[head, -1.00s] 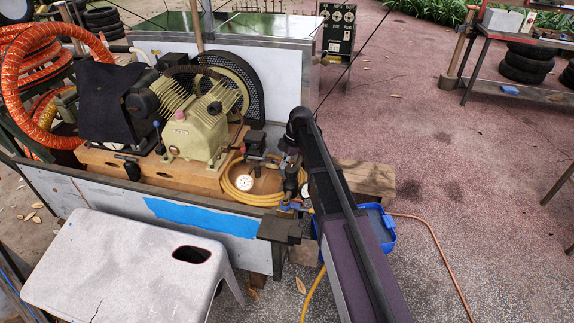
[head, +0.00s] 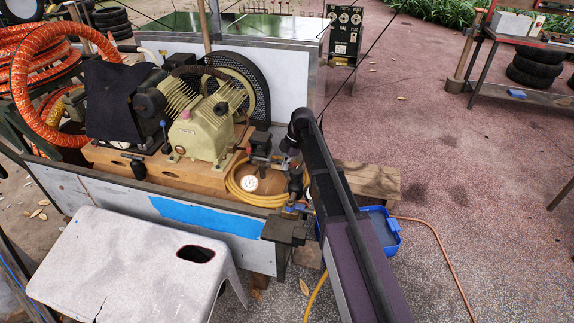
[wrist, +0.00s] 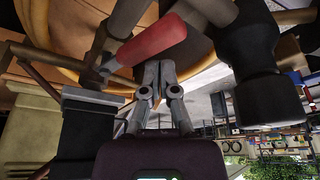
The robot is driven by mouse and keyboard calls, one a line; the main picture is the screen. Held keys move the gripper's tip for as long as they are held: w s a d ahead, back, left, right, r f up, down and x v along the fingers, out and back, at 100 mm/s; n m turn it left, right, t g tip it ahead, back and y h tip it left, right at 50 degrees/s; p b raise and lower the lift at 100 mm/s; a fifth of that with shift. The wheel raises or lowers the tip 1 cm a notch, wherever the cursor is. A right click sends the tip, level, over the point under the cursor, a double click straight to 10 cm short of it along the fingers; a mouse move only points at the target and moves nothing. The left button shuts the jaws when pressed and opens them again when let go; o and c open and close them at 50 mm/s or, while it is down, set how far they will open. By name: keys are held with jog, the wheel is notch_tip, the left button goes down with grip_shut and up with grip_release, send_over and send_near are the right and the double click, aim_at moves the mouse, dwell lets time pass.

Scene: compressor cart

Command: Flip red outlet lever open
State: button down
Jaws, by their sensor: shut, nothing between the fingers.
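The red lever (wrist: 150,40) shows in the wrist view as a flat red handle slanting across the upper middle, joined to metal pipework at its lower left end. My gripper (wrist: 159,70) is shut and empty, its fingertips close below the lever. I cannot tell whether they touch it. In the head view I cannot make out the red lever; my arm covers part of the fittings. The compressor (head: 200,131) stands on the cart's wooden deck, with a white-faced gauge (head: 249,184) to its right.
A coiled yellow hose (head: 268,200) lies around the gauge. In the wrist view, a dark cylindrical fitting (wrist: 268,100) stands right of the fingers and a dark block (wrist: 85,125) left of them. A pale stool (head: 130,262) stands before the cart. Paving at right is open.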

notch_tip(320, 180, up, 10)
jog(key=p, duration=0.9)
jog(key=shift+f, duration=0.25)
jog(key=shift+s, duration=0.1)
dwell(0.5)
jog(key=s+d+m+h, duration=0.1)
jog(key=s+d+m, duration=0.4)
jog(key=s+m, duration=0.2)
jog(key=s+d+m+t+h, duration=0.1)
jog(key=s+d+m, duration=0.4)
jog(key=s+m, duration=0.3)
jog(key=s+d+f+m+h, duration=0.1)
jog(key=s+d+m, duration=0.4)
jog(key=s, duration=0.6)
jog(key=shift+m+h, duration=0.3)
jog(key=shift+m, duration=0.9)
jog(key=c, duration=1.4)
grip_release()
jog(key=shift+w, duration=0.1)
